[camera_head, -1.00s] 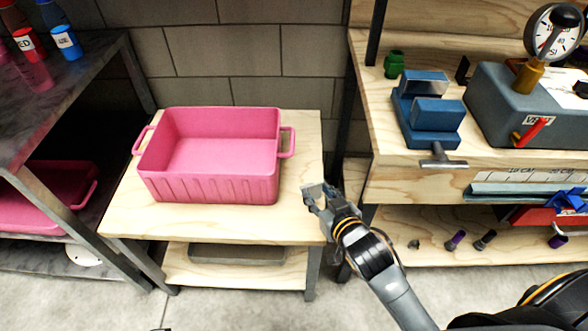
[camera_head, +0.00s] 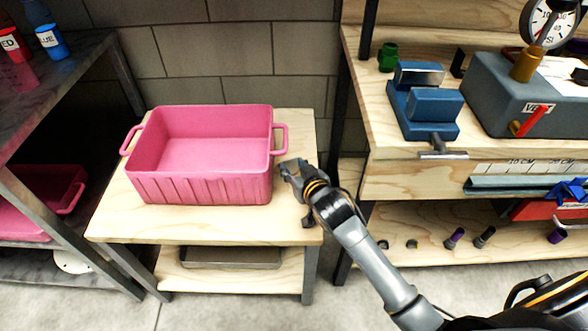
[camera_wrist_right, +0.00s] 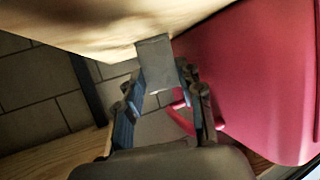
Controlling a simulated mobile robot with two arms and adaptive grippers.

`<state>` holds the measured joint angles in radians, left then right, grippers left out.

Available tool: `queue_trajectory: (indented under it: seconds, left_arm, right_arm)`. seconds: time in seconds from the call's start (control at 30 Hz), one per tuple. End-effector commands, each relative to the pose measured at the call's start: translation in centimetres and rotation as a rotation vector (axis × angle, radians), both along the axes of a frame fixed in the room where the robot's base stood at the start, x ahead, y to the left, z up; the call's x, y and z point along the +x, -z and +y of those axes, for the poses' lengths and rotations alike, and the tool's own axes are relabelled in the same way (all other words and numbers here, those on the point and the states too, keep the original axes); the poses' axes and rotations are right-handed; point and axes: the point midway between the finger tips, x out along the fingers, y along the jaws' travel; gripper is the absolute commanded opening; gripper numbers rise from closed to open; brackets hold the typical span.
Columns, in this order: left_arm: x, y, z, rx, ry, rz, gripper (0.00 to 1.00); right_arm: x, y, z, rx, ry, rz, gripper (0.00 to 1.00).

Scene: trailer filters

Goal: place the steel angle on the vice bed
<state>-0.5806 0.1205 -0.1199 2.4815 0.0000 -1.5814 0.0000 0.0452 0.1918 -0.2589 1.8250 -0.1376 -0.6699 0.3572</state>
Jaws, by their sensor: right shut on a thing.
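My right gripper (camera_head: 288,168) is beside the right wall of the pink bin, over the small wooden table. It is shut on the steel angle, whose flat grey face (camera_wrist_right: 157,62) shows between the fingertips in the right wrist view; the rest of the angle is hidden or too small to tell. The blue vice (camera_head: 432,126) stands on the wooden workbench, to the right of and behind the gripper, with a grey handle at its front. Its bed between the jaws is mostly hidden by the front jaw. My left gripper is not in view.
The pink bin (camera_head: 200,188) looks empty and stands on the small table (camera_head: 200,228). A green object (camera_head: 388,58) and a grey gauge unit (camera_head: 520,100) flank the vice on the workbench (camera_head: 385,150). A dark shelf (camera_head: 60,110) stands left.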

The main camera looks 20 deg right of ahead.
Motion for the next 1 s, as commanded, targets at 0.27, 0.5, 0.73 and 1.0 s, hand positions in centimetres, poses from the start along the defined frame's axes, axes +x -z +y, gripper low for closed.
queue_trajectory:
  seconds: [0.27,0.5,0.73,1.0]
  left_arm:
    - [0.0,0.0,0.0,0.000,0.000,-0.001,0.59]
    - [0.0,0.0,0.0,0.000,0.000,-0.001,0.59]
    - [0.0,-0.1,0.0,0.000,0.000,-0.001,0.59]
    - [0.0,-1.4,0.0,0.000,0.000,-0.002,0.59]
  right_arm:
    - [0.0,0.1,0.0,0.000,0.000,-0.001,0.03]
    - [0.0,0.1,0.0,0.000,0.000,-0.001,0.60]
    - [0.0,0.0,0.0,-0.001,0.000,-0.001,0.60]
    - [-3.3,-1.7,-0.2,0.000,-0.001,0.001,0.60]
